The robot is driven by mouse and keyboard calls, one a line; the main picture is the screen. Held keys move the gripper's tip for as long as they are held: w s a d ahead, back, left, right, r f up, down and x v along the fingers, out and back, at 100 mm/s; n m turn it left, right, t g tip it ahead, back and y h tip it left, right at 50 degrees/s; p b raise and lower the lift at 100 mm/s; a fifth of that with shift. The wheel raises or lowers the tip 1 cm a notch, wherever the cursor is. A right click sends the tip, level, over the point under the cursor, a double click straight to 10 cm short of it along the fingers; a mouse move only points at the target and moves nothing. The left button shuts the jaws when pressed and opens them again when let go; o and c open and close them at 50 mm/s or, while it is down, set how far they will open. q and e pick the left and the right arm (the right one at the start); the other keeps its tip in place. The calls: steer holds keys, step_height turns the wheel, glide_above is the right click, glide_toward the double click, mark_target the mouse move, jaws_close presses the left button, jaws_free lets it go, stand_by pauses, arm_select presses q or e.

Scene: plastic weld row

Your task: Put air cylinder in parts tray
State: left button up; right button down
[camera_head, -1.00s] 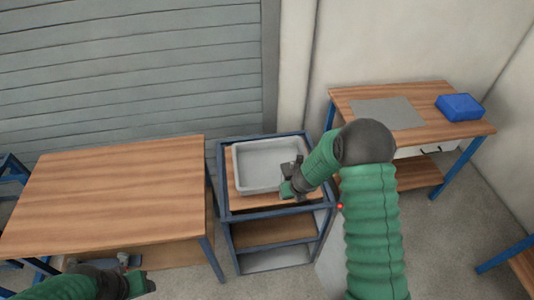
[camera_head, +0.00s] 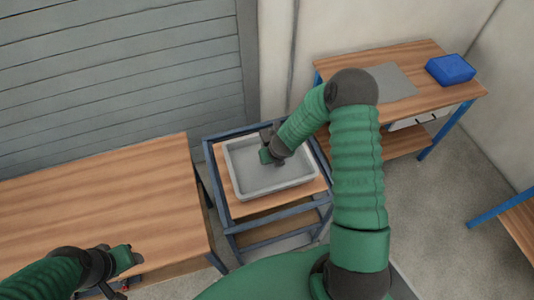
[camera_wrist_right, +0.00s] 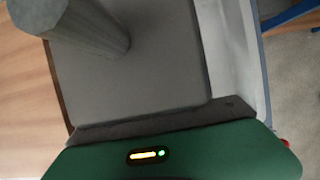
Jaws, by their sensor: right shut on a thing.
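The parts tray (camera_head: 272,189) is a light grey, shallow bin on the blue-framed cart in the head view. My right gripper (camera_head: 270,153) is over the inside of the tray, shut on the air cylinder. In the head view the cylinder is too small and covered to make out. My left gripper (camera_head: 125,262) is by the left table, its jaws unclear.
A wooden table (camera_head: 100,205) stands left of the cart (camera_head: 225,207), its top bare where seen. A workbench (camera_head: 400,62) at the back right holds a grey mat (camera_head: 395,82) and a blue box (camera_head: 450,69). A blue-framed table (camera_head: 515,215) stands at the right edge.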

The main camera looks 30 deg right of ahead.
mark_target(270, 168)
steer(key=shift+s+d+f, duration=0.1)
steer(key=shift+s+f, duration=0.05)
steer(key=shift+f, duration=0.8)
steer(key=x, duration=0.4)
steer(key=shift+s+a+f, duration=0.15)
steer(key=shift+a+f, duration=0.05)
steer(key=shift+a, duration=0.05)
steer(key=shift+s, duration=0.1)
steer(key=shift+s+a+r, duration=0.1)
steer(key=shift+s, duration=0.1)
steer(key=c, duration=0.5)
jaws_free()
steer(key=shift+s, duration=0.1)
arm_select(q)
steer(key=shift+s+a, duration=0.1)
steer(key=shift+r, duration=0.1)
